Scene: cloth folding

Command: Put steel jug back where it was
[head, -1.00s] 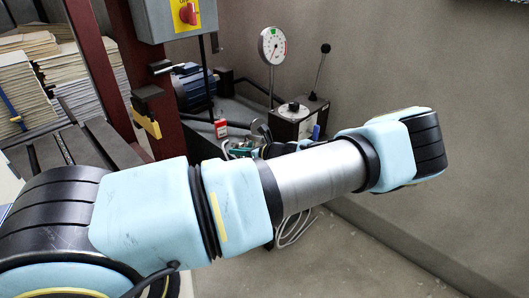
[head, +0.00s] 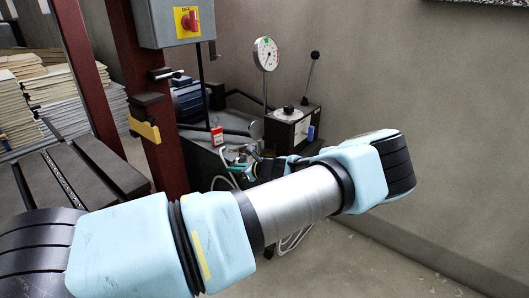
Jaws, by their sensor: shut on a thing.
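My arm crosses the picture, and its elbow end is at the right. My gripper (head: 266,165) shows only in part as dark pieces behind the forearm, by the bench; its fingertips are not clear. A small grey rounded metal shape just above it, seemingly the steel jug (head: 257,130), is small and partly covered. It appears held at the gripper, in front of the bench machine. I cannot tell whether it touches the bench.
A dark bench (head: 205,150) holds a dial gauge (head: 265,54), a black-and-white box (head: 290,128) with a lever, and a red item (head: 217,136). A red steel post (head: 150,90) carries a switch box (head: 175,22). Paper stacks (head: 75,100) stand left.

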